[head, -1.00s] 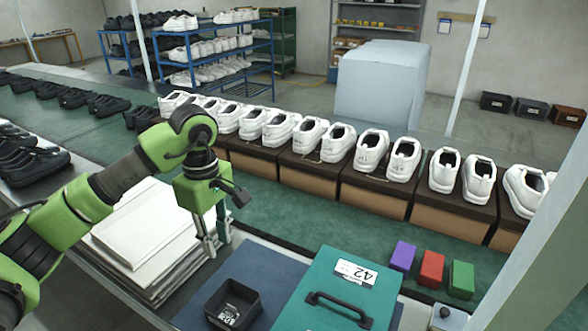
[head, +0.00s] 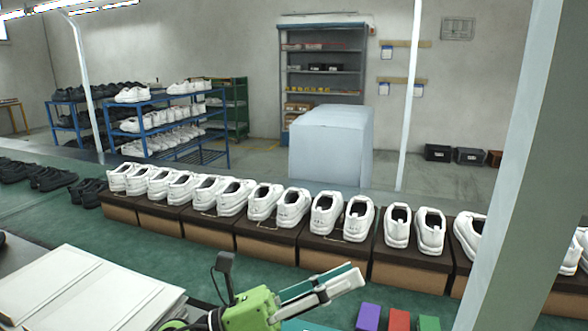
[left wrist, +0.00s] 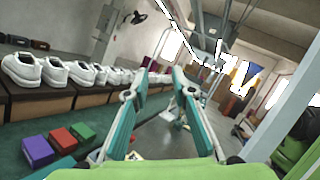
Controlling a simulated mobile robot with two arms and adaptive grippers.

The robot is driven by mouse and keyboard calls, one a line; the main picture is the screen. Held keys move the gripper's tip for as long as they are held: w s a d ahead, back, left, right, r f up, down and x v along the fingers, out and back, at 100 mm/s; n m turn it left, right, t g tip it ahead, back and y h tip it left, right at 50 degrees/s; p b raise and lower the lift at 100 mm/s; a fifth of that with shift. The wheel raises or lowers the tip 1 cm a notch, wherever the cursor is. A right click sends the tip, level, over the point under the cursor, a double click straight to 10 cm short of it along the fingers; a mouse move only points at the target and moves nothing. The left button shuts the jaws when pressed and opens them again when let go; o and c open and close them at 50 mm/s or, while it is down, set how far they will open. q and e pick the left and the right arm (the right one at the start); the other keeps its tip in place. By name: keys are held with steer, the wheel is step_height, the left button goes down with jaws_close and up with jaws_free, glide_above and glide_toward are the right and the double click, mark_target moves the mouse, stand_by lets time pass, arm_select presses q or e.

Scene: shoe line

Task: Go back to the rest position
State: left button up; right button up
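My left gripper (head: 345,282) shows at the bottom middle of the head view. It is raised and points to the right, in front of the row of white shoes. In the left wrist view, the two fingers of my left gripper (left wrist: 160,85) stand apart with nothing between them. Most of my left arm is below the head view. My right gripper shows in neither view.
White shoes (head: 328,217) stand on brown boxes along the green line. Purple (head: 368,317), red (head: 399,320) and green (head: 429,323) blocks lie near the gripper. A pale stack (head: 85,290) lies left. A grey post (head: 525,170) stands right.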

arm_select(q)
steer(key=w+a+f+n+t+y, duration=0.2)
steer(key=w+a+n+t+y, duration=0.2)
steer(key=a+n+t+y, duration=0.65)
steer(key=w+a+f+n+t+y, duration=0.3)
steer(key=w+a+n+t, duration=0.2)
steer(key=n, duration=1)
steer(key=s+a+f+n+g+y, duration=0.2)
steer(key=a+f+n+g+y, duration=0.15)
steer(key=a+f+n, duration=0.35)
steer(key=s+a+f+n+g+y, duration=0.2)
steer(key=s+f+n+y, duration=0.15)
steer(key=f, duration=0.65)
steer(key=s+a+f+n+g, duration=0.1)
steer(key=s+f+n+g, duration=0.4)
steer(key=s+f, duration=0.55)
steer(key=s+a+f+n+g, duration=0.2)
steer(key=s+f+g, duration=0.55)
steer(key=s, duration=0.65)
step_height(320, 180, down, 26)
steer(key=s+f, duration=0.1)
steer(key=s+a+f+g, duration=0.1)
steer(key=s+a+f, duration=0.1)
steer(key=s+f, duration=1.3)
steer(key=shift+s+a+g, duration=0.35)
steer(key=shift+s, duration=0.75)
steer(key=shift+y, duration=0.25)
